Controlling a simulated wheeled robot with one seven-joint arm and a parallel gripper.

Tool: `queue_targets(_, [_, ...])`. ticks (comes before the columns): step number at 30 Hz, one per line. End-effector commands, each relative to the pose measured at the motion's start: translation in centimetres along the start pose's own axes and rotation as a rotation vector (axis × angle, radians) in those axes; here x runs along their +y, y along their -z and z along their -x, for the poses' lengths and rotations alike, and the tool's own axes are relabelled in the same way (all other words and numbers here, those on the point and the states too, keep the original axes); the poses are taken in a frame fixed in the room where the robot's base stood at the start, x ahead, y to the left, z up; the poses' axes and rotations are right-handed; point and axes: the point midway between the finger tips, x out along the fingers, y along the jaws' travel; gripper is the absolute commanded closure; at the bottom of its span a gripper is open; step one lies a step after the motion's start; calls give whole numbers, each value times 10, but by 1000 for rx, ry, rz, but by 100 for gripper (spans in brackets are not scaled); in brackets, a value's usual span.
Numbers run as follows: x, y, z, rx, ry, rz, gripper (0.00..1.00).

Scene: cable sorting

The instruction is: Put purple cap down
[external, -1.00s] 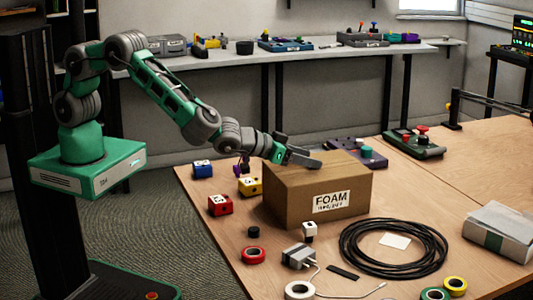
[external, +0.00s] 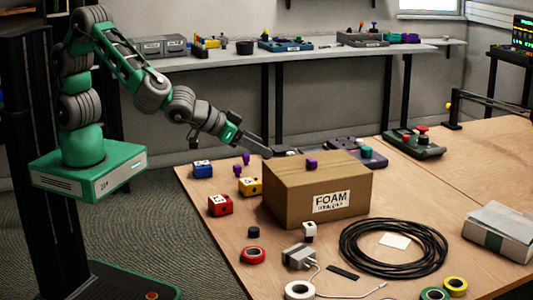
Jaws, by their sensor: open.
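A small purple cap (external: 311,163) sits on top of the cardboard box (external: 290,203) labelled FOAM, near the middle of its top. My gripper (external: 266,153) is open and empty, to the left of the cap and apart from it, by the box's back left corner. Two more small purple pieces (external: 246,158) stand on the table left of the box, near the coloured blocks.
Blue (external: 203,169), red (external: 220,205) and yellow (external: 249,186) blocks stand left of the box. A control box with a red button (external: 415,144) is behind.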

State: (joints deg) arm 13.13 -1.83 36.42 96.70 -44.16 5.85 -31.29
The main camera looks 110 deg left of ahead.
Motion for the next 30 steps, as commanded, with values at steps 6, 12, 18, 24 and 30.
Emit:
queue_targets(6, [-66,-67,136,-481,-252,-286,41])
queue_targets(12, [-103,-131,221,-662,-445,-555,41])
queue_targets(18, [-105,-136,226,-674,-459,-579,41])
queue_targets(24, [-105,-136,226,-674,-457,-577,53])
queue_targets(30, [-105,-135,224,-676,-454,-572,53])
